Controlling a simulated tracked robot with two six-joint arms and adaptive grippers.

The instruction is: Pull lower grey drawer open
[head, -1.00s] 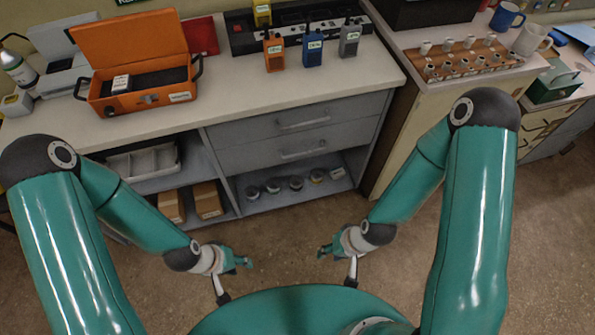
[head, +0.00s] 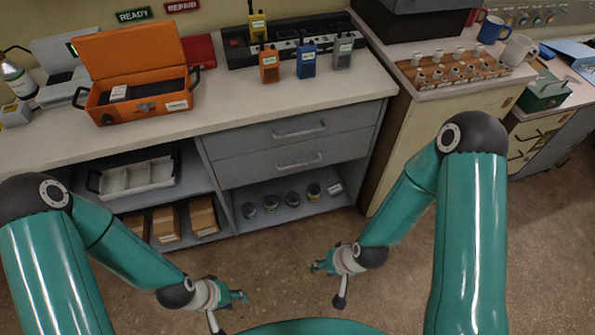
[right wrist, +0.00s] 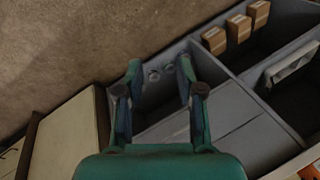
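The lower grey drawer (head: 262,171) is shut, flush below the shut upper grey drawer (head: 250,141) under the counter. Its bar handle (head: 299,163) runs across the front. My right gripper (head: 322,266) is in front of and below the drawers in the head view, apart from them. In the right wrist view the right gripper (right wrist: 158,68) is open and empty, fingers spread, with the drawer fronts (right wrist: 220,140) beyond it. My left gripper (head: 240,296) is over the floor at lower left, apart from the drawers; its fingers are too small to judge.
Below the drawers is an open shelf (head: 300,208) with several small jars (head: 270,202). Left of it are cardboard boxes (head: 165,223) and a white tray (head: 135,177). The counter (head: 220,121) holds an orange case (head: 140,100) and radios. Floor in front is clear.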

